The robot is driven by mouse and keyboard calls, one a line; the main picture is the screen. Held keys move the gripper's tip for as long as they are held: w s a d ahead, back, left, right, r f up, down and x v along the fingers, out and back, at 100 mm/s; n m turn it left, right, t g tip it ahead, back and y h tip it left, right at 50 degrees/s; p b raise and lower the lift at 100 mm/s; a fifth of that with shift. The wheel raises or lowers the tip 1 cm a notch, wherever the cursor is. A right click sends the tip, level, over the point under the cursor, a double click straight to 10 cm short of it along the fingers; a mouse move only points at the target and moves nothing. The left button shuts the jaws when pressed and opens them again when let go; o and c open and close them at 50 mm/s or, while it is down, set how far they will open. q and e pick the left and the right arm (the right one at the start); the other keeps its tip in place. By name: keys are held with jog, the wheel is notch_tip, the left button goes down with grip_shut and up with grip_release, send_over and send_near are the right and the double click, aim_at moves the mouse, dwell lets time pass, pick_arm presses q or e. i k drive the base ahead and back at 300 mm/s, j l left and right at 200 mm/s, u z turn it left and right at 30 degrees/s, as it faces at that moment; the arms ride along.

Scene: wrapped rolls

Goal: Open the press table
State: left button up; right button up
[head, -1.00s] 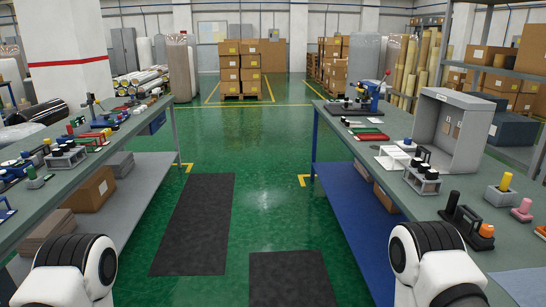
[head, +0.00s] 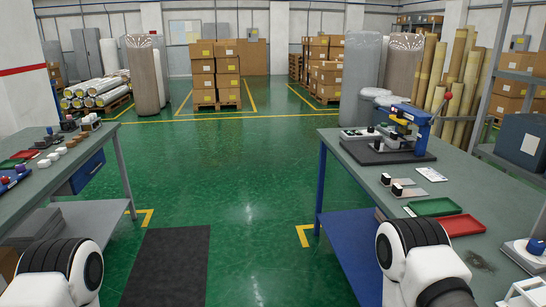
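A blue press (head: 418,122) with a red ball on its lever stands on a black base plate (head: 385,152) on the right-hand workbench (head: 355,174). White and dark fittings and a yellowish part sit on the press and its base. I cannot make out at this distance whether it is open or closed. Only links of my two arms show at the bottom left and bottom right of the head view. Both grippers are out of view, and nothing of mine touches the press.
A green tray (head: 435,207) and a red tray (head: 461,225) lie nearer on the right bench. The left bench (head: 60,176) carries small parts. The green aisle (head: 240,200) between the benches is clear, with a dark mat (head: 170,262). Stacked boxes (head: 215,75) stand far ahead.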

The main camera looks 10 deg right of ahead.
aim_at(389, 146)
jog(key=i+j+z, duration=0.1)
jog(key=i+z, duration=0.35)
jog(key=i+j+z, duration=0.25)
jog(key=i+z, duration=0.2)
jog(key=i+j+z, duration=0.65)
jog(key=j+z, duration=0.2)
jog(key=i+j+z, duration=0.2)
jog(key=j+z, duration=0.25)
jog(key=j, duration=0.2)
